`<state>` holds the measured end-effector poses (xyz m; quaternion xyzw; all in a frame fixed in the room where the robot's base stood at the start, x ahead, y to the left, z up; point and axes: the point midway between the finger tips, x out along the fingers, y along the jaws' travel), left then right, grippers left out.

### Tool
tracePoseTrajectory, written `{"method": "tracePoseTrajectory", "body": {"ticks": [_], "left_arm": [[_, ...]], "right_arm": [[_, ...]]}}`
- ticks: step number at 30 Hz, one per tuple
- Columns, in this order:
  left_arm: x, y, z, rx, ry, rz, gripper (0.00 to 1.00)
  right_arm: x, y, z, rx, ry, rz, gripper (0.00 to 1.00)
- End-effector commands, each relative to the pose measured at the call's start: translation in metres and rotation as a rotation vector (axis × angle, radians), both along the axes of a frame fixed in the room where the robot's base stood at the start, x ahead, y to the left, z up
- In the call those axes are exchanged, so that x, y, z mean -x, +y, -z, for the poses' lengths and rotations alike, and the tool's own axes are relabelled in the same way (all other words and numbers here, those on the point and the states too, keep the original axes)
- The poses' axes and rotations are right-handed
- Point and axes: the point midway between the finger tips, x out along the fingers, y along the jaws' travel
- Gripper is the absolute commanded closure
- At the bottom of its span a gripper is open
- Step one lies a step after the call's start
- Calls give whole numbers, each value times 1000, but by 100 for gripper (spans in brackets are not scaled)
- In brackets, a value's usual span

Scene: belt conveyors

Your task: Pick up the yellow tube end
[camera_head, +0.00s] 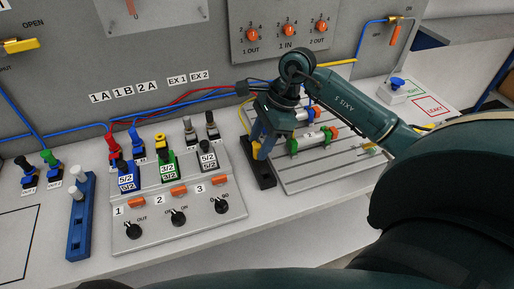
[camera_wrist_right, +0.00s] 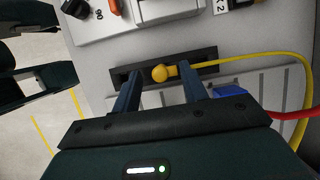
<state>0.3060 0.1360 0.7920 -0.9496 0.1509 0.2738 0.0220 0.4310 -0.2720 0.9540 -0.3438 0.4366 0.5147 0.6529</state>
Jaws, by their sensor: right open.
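The yellow tube end (camera_wrist_right: 160,73) is a rounded knob with a yellow tube leading off to the right in the right wrist view. It sits in a slot of a long black holder (camera_wrist_right: 207,56). My right gripper (camera_wrist_right: 160,86) is open, with its two blue fingers on either side of the tube end and a gap to each. In the head view my right gripper (camera_head: 262,143) points down over the black holder (camera_head: 263,176). The tube end is partly hidden behind the fingers there.
The valve panel (camera_head: 185,220) with coloured plugs and black knobs stands left of the holder. A grooved plate (camera_head: 340,167) with cylinders lies to the right. Red and blue tubes run behind. A blue rack (camera_head: 80,215) stands at the left.

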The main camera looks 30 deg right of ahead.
Motion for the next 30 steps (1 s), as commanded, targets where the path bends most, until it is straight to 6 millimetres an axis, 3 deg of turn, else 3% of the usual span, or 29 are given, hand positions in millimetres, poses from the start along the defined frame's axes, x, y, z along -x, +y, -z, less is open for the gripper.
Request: {"method": "tracePoseTrajectory", "body": {"ticks": [5,12,28,30], "left_arm": [[2,2,4,-9,16,-3,100],[2,2,5,-8,17,-3,100],[1,1,3,-5,12,-2,100],[1,1,3,-5,12,-2,100]], "right_arm": [[-1,8,17,-1,1,1,57],[-2,8,20,0,-1,0,57],[-2,8,19,0,-1,0,99],[-2,8,19,0,-1,0,100]]}}
